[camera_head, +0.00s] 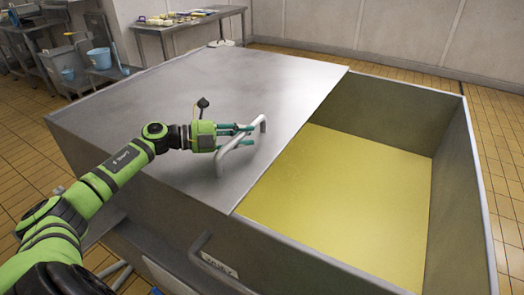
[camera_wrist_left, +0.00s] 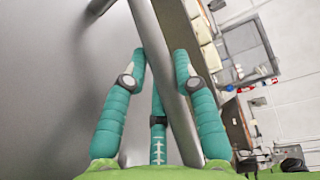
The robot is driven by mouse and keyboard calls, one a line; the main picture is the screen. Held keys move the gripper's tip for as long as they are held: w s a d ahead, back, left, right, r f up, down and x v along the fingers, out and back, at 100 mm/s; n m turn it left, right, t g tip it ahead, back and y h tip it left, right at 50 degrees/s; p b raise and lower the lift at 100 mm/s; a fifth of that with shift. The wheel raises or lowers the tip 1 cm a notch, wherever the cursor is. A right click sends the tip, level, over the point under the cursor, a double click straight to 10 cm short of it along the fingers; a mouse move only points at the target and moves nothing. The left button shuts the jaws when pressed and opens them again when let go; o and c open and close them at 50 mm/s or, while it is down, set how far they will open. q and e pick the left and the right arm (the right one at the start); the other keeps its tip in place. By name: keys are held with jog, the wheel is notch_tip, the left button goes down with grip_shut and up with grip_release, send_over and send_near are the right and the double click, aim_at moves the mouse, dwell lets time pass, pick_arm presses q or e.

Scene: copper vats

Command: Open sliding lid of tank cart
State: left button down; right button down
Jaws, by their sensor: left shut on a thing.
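The tank cart (camera_head: 463,190) is a large grey metal box in the head view. Its sliding lid (camera_head: 170,95) is a flat grey plate covering the left part. The right part is uncovered and shows yellow contents (camera_head: 350,190). A pale bar handle (camera_head: 226,163) stands on the lid near its right edge. My left gripper (camera_head: 246,134) is shut on this handle; in the left wrist view its teal fingers (camera_wrist_left: 160,62) sit on both sides of the handle bar (camera_wrist_left: 165,85). My right gripper is not in view.
A steel table (camera_head: 190,22) with small items stands behind the cart. Blue buckets (camera_head: 99,57) and a sink unit are at the back left. A handle (camera_head: 215,265) sticks out from the cart's front wall. Tiled floor is clear at the right.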

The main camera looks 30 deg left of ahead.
pick_arm(q)
jog(key=shift+a+f, duration=0.1)
jog(key=shift+a, duration=1.15)
jog(key=shift+d, duration=0.3)
jog(key=c, duration=0.9)
grip_release()
jog(key=shift+c, duration=0.2)
jog(key=r, duration=0.2)
send_over(194, 155)
jog(key=shift+d+f, duration=0.1)
